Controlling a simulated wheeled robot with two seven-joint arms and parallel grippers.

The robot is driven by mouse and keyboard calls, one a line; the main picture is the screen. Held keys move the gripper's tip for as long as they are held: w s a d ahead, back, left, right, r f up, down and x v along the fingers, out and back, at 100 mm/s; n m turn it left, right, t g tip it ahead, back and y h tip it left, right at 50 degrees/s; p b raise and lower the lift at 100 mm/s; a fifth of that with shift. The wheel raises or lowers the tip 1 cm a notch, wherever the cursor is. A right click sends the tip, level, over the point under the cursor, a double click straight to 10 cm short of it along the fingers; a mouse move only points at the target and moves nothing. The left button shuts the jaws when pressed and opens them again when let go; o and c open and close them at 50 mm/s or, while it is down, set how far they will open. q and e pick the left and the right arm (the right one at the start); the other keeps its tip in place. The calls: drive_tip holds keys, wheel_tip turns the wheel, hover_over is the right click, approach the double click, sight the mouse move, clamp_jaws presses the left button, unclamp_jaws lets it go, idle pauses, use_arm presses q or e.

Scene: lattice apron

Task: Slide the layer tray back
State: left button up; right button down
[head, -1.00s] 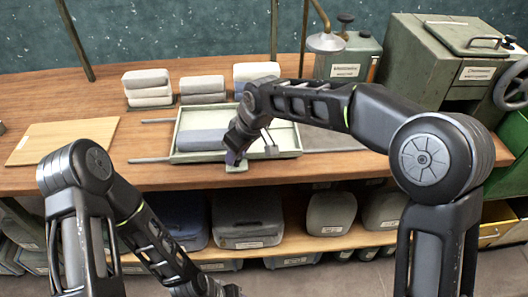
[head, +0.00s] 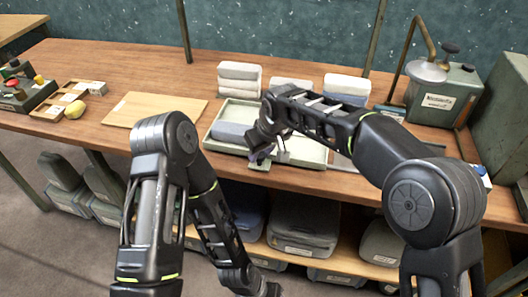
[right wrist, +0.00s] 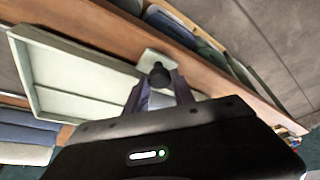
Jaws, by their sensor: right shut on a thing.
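The layer tray (head: 308,152) is a shallow pale green tray on the wooden bench, with a grey-blue block (head: 230,131) in its left part. In the right wrist view its bare inside (right wrist: 85,75) shows, with a dark round knob (right wrist: 158,74) on a pale tab at its edge. My right gripper (head: 262,154) is at the tray's front edge, shut on this knob; its own arm hides part of the tray. My left gripper (head: 268,289) hangs low before the bench at the bottom of the head view, too dark to read.
Stacks of grey and white blocks (head: 239,80) stand behind the tray. A wooden board (head: 155,108) lies close to its left. Small boxes and a yellow item (head: 75,109) are farther left. A green canister (head: 442,98) stands at the back right. The lower shelf holds dark bins (head: 303,225).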

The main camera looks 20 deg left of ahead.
drive_tip(key=shift+a+r, duration=0.1)
drive_tip(key=shift+a, duration=0.15)
drive_tip(key=c, duration=1.4)
unclamp_jaws()
drive_tip(key=shift+a, duration=0.15)
drive_tip(key=shift+o, duration=0.2)
drive_tip(key=shift+s+d+r, duration=0.1)
drive_tip(key=shift+d+r, duration=0.15)
drive_tip(key=shift+r, duration=0.05)
drive_tip(key=b+v, duration=0.1)
drive_tip(key=v, duration=0.6)
drive_tip(key=shift+f, duration=0.1)
